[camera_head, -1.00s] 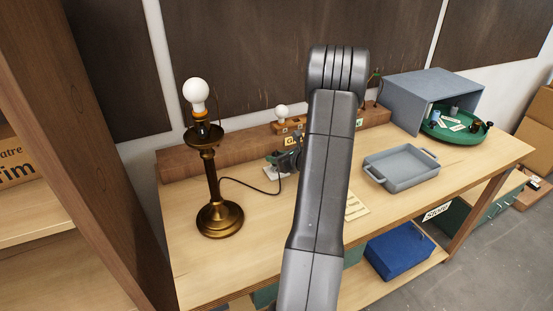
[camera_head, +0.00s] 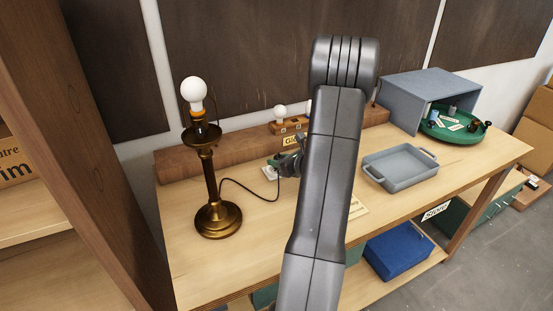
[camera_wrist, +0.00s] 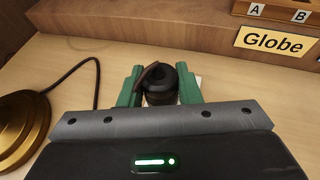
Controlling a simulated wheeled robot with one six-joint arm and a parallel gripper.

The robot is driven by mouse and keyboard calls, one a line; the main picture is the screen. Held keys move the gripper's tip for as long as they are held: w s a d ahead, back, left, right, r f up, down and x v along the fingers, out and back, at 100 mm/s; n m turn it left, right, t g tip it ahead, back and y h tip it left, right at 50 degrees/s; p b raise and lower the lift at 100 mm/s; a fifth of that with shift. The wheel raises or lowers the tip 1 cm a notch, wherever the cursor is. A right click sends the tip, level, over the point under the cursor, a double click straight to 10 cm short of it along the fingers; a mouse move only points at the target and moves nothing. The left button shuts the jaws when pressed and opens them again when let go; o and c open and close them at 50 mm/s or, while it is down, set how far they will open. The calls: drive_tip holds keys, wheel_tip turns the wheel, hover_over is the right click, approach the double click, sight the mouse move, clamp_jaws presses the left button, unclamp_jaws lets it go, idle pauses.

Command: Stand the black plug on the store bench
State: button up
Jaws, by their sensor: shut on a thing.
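The black plug (camera_wrist: 160,88) is between the green fingers of my gripper (camera_wrist: 160,86) in the wrist view, with a short brown piece across its top. The gripper is shut on it, low over the pale wooden bench (camera_head: 245,255). Whether the plug touches the bench top is hidden. In the head view my gripper (camera_head: 289,163) shows just left of my arm, and the plug cannot be made out there. A white piece (camera_head: 270,173) lies beside the gripper.
A brass lamp (camera_head: 218,218) with a white bulb stands at left, its dark cord (camera_head: 250,188) running toward my gripper. A wooden rail with a Globe label (camera_wrist: 275,42) lies behind. A grey tray (camera_head: 400,167), green round tray (camera_head: 455,134) and grey box (camera_head: 400,102) stand right.

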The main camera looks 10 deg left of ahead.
drive_tip(key=b, duration=0.3)
hover_over(291, 204)
idle(0.8)
drive_tip(key=shift+f+b, duration=2.15)
drive_tip(key=shift+f, duration=0.2)
drive_tip(key=shift+f+b, duration=0.35)
drive_tip(key=shift+f, duration=0.05)
drive_tip(key=o, duration=1.1)
drive_tip(key=shift+a, duration=0.1)
drive_tip(key=shift+c, duration=0.2)
drive_tip(key=v, duration=1.4)
drive_tip(key=shift+a, duration=0.1)
drive_tip(key=shift+w, duration=0.1)
